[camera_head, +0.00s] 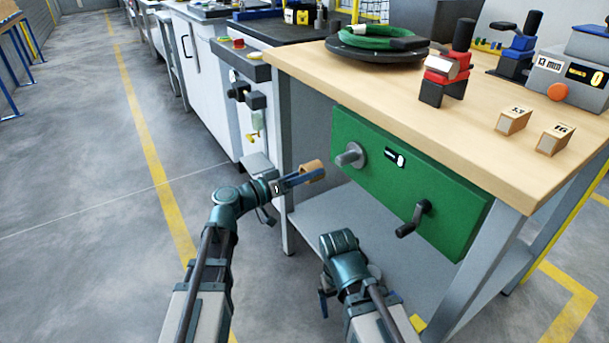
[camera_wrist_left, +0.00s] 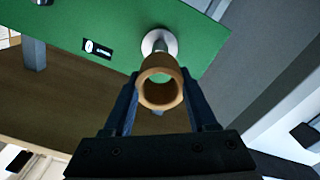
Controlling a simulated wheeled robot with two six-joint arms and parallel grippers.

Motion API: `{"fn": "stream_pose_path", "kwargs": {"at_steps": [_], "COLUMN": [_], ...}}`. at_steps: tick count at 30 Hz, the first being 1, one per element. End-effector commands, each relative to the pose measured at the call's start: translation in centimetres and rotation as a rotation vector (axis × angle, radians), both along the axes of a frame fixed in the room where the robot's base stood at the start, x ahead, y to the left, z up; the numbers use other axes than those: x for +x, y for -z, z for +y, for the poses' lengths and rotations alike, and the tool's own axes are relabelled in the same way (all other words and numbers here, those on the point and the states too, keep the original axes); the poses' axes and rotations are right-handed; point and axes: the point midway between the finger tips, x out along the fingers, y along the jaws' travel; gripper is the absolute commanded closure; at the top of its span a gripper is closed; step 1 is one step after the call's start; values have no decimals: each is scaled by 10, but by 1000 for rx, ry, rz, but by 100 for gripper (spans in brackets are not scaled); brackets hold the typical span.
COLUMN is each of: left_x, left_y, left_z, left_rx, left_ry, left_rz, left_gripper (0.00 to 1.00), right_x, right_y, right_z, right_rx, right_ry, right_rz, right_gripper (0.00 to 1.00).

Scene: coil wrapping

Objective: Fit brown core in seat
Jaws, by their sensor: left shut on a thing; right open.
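The brown core (camera_head: 312,171) is a short hollow tube held in my left gripper (camera_head: 296,181). It also shows in the left wrist view (camera_wrist_left: 160,82), between the two fingers, with its open end facing the camera. The seat looks like the grey spindle (camera_head: 350,156) on the green panel (camera_head: 400,178). In the head view the core is left of the spindle and apart from it. In the left wrist view the spindle (camera_wrist_left: 158,42) appears just beyond the core, partly hidden by it. My right gripper (camera_head: 324,300) is low in front of the bench, its fingers mostly hidden.
A black crank handle (camera_head: 413,219) sticks out from the green panel. The wooden bench top (camera_head: 400,95) carries a green coil (camera_head: 377,37) on a dark disc, a red and black tool (camera_head: 448,75) and two small wooden blocks (camera_head: 513,120). Grey bench legs stand beside the panel.

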Motion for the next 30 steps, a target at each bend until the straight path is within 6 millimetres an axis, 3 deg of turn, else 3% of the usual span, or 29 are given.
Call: {"fn": "stream_pose_path", "kwargs": {"at_steps": [15,30], "left_x": [25,27], "left_y": [0,0], "left_z": [-35,-37], "left_rx": [0,0], "left_ry": [1,-1], "left_rz": [0,0], "left_gripper": [97,97], "right_x": [0,0], "right_y": [0,0], "right_z": [0,0], "right_rx": [0,0], "right_ry": [0,0], "right_rz": [0,0], "right_gripper": [6,6]}}
